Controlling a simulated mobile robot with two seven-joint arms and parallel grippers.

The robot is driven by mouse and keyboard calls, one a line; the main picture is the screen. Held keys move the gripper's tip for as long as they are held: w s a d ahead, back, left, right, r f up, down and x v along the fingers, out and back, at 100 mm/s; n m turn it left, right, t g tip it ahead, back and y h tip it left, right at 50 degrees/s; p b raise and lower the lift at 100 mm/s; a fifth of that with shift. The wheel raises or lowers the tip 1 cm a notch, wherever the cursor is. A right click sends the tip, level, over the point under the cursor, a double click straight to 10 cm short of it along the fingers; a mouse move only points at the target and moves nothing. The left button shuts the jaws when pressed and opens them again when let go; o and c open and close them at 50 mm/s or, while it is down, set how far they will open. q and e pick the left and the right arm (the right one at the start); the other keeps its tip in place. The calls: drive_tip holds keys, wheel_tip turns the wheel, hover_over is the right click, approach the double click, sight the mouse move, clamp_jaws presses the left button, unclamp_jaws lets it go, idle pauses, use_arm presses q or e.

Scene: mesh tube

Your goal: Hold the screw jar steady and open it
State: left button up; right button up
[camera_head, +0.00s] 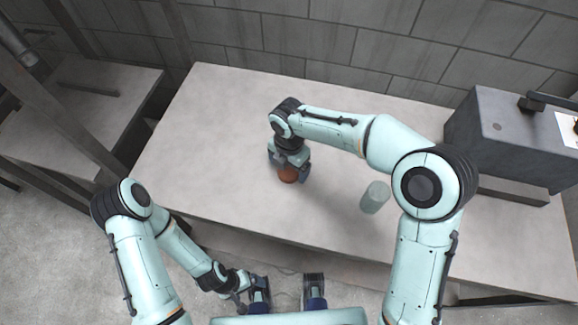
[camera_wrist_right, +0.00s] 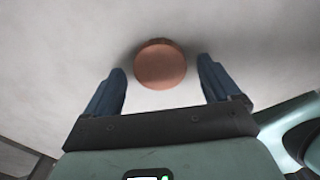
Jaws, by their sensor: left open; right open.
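A reddish-brown round object (camera_head: 288,174) is on the table (camera_head: 200,150) left of the middle in the head view. In the right wrist view its flat round top (camera_wrist_right: 160,64) shows from above; I cannot tell whether it is a jar or a lid. My right gripper (camera_head: 289,168) is over it with fingers open on either side. The right wrist view shows gaps between it and both fingers. A pale green, translucent upright cylinder (camera_head: 375,197) stands apart to its right. My left gripper (camera_head: 254,291) is open and empty, low in front of the table's near edge.
A grey box-shaped machine (camera_head: 500,135) stands at the table's right end. A brick wall (camera_head: 330,40) runs behind the table. The left part of the tabletop is clear.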

sight(289, 171)
wheel_tip(289, 171, up, 11)
drive_tip(key=p, duration=0.1)
drive_tip(key=shift+p, duration=0.3)
drive_tip(key=shift+s, duration=0.1)
